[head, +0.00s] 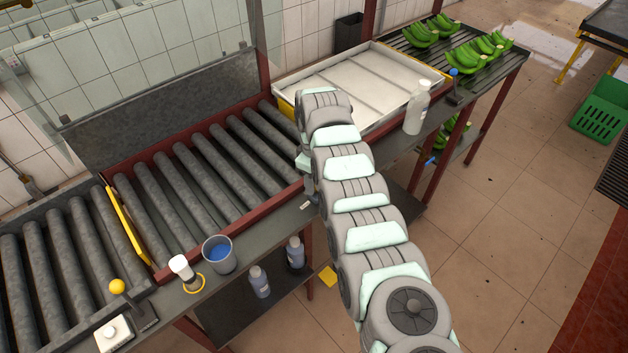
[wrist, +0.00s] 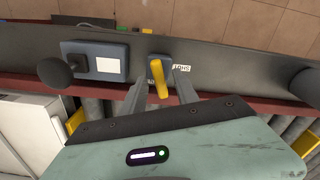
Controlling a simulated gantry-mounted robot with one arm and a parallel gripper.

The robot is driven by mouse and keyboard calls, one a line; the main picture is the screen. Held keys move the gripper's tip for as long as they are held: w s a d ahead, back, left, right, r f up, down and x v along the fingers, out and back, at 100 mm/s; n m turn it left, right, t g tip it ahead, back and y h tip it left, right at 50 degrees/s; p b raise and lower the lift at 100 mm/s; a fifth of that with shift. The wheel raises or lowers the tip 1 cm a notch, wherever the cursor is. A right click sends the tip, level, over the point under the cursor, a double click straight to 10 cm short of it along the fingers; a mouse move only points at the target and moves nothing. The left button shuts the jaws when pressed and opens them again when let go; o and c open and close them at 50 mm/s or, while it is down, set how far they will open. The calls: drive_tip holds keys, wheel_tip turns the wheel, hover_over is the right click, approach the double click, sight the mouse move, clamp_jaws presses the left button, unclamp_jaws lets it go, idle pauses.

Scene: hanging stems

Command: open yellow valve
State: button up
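The yellow valve handle (wrist: 158,82) shows in the wrist view, on a small grey-blue base on the dark ledge. A white label (wrist: 182,68) reading "SHUT", upside down in this view, sits just right of it. My gripper (wrist: 160,88) is open, with one grey finger on each side of the handle. I cannot tell whether either finger touches it. In the head view my arm reaches to the ledge, and the valve and fingertips are hidden behind it.
Beside the valve are a switch box (wrist: 96,62) and a dark round knob (wrist: 54,73). In the head view, a roller conveyor (head: 190,180) lies left, a wash tray (head: 350,85) and white bottle (head: 417,108) right. A blue-filled cup (head: 219,256) stands on the ledge.

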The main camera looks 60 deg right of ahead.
drive_tip(key=shift+c, duration=0.3)
clamp_jaws()
drive_tip(key=shift+w+r+m+p, duration=0.15)
drive_tip(key=shift+m+p, duration=0.45)
drive_tip(key=shift+m, duration=0.3)
drive_tip(key=shift+d+m, duration=0.15)
drive_tip(key=shift+m, duration=1.05)
drive_tip(key=shift+o, duration=0.3)
unclamp_jaws()
